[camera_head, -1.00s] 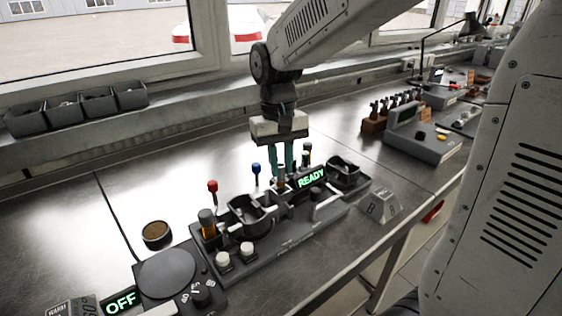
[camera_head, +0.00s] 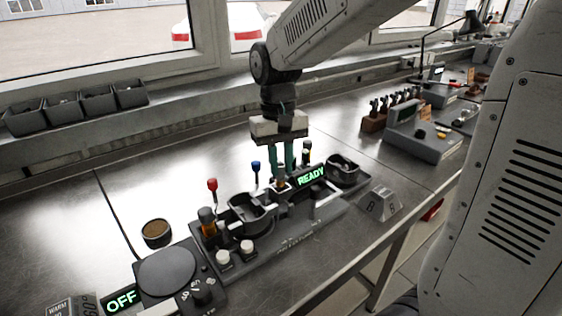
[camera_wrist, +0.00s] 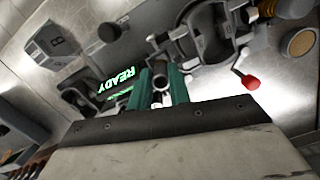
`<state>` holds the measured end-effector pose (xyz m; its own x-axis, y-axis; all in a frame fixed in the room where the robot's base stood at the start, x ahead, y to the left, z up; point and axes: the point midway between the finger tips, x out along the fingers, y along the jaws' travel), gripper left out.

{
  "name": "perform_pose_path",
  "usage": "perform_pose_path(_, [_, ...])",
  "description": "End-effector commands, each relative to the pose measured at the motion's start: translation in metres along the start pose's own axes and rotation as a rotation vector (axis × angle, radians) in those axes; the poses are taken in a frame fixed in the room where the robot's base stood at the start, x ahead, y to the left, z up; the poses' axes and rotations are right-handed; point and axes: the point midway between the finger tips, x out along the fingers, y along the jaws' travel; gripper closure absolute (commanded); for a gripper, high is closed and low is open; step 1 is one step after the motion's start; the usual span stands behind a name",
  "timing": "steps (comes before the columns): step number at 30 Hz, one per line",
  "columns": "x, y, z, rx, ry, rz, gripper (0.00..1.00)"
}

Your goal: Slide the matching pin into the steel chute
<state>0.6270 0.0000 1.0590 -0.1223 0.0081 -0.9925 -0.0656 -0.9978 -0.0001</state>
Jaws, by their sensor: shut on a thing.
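My gripper (camera_head: 282,160) has teal fingers pointing down over the middle of the dark fixture. It is shut on a small pin (camera_wrist: 160,82). In the wrist view the pin is a grey cylinder with a dark round end between the fingertips (camera_wrist: 163,88). In the head view the fingers and fixture parts partly hide it. A pale metal channel (camera_head: 269,199) runs beside the black cup on the fixture; I cannot tell whether it is the steel chute. I cannot tell whether the pin touches anything below it.
A green READY display (camera_head: 311,175) is close beside the fingers. A red-knobbed lever (camera_head: 212,185), a blue-knobbed lever (camera_head: 256,167) and an amber, black-capped post (camera_head: 207,220) stand up from the fixture. Black cups (camera_head: 248,212) flank the gripper. A grey block (camera_head: 383,205) sits at right.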

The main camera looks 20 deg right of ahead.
Motion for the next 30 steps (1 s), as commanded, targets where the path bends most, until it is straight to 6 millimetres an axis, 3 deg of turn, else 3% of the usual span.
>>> perform_pose_path(30, [0.011, 0.0, -0.002, 0.0, 0.0, 0.0, 1.0])
